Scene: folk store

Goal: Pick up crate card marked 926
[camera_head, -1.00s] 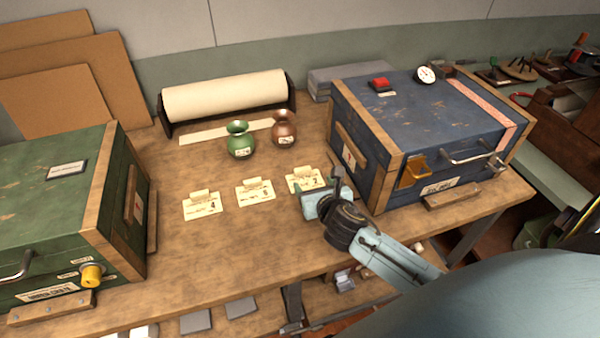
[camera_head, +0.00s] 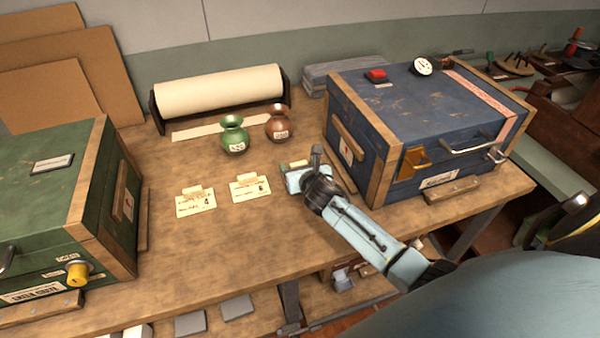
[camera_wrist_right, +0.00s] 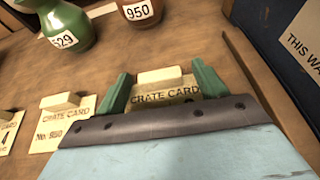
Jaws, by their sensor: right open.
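Three cream cards with raised tabs lie on the bench. The left card (camera_head: 196,201) shows a large 4, and the middle card (camera_head: 250,188) has its number line too small to read surely; it also shows in the right wrist view (camera_wrist_right: 62,128). My right gripper (camera_head: 300,165) is open over the third card; its green fingers (camera_wrist_right: 163,86) stand on either side of that card's tab (camera_wrist_right: 160,75). The third card reads "CRATE CARD"; its number is hidden behind my gripper. I cannot make out 926 on any card. My left gripper is out of view.
A green vase (camera_head: 234,136) and a brown vase (camera_head: 279,125) stand behind the cards. A blue crate (camera_head: 430,110) stands close on the right, a green crate (camera_head: 60,200) on the left. A paper roll (camera_head: 220,92) lies at the back. The bench's middle front is clear.

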